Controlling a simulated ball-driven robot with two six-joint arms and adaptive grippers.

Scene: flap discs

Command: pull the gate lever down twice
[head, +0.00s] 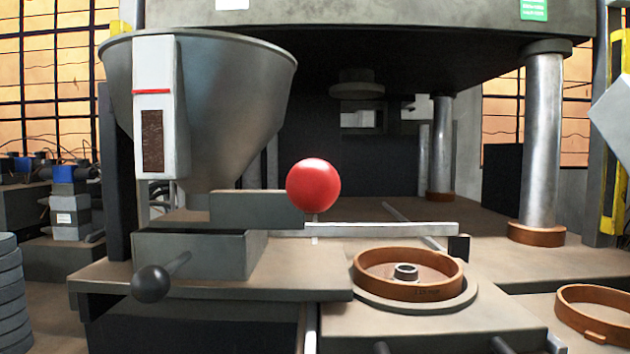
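A large red ball knob (313,186) sits on a short pale stem beside the grey block under the hopper. A second knob, dark and round (151,284), is on a short rod from the front of the grey box (190,255). Which of the two belongs to the gate lever, I cannot tell for certain. The red knob stands above the pale horizontal bar (380,229). The grey conical hopper (235,95) rises behind, with a white gauge strip (154,75) showing a red line and a dark brown window. Neither of my grippers shows in the head view.
A brown ring mould (364,276) with a small centre hub (405,271) sits on a round plate at right of centre. Another brown ring (595,332) lies lower right. Steel columns (541,140) hold an overhead block. A stack of grey discs (10,295) stands far left.

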